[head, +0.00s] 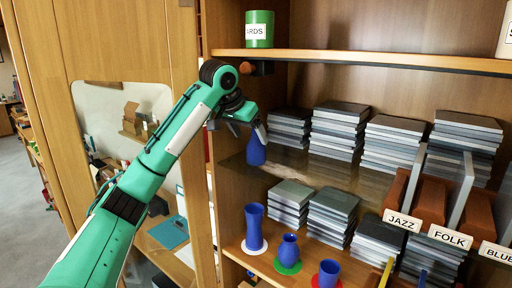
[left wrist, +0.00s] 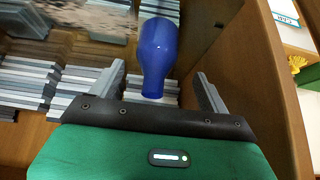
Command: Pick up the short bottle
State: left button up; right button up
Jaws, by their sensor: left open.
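A blue bottle (head: 256,151) stands on the middle shelf (head: 320,172), at its left end below my left gripper. My left gripper (head: 247,130) reaches down over it with its fingers apart. In the left wrist view, the same bottle (left wrist: 158,48) has its narrow neck towards the palm, and my left gripper (left wrist: 160,75) has one finger on each side of it. Gaps show between the bottle and both fingers. The bottle's upper part is partly hidden by the gripper in the head view. My right gripper is not in view.
Stacks of grey cases (head: 338,130) stand right of the bottle. Below are a tall blue vase (head: 254,228), a round blue vase (head: 289,251) and a blue cup (head: 329,274) on coloured discs. An upper shelf (head: 370,60) holds a green tin (head: 259,28). A wooden side wall is close by.

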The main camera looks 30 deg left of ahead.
aim_at(251, 140)
pick_arm(q)
jog(key=shift+w+d+f+p, duration=0.15)
jog(key=shift+f+p, duration=0.15)
jog(key=shift+p, duration=0.05)
jog(key=p+x, duration=0.2)
jog(key=shift+d+f, duration=0.1)
jog(key=shift+f, duration=0.35)
jog(key=shift+w+f, duration=0.3)
jog(key=shift+f, duration=0.35)
jog(key=c, duration=1.2)
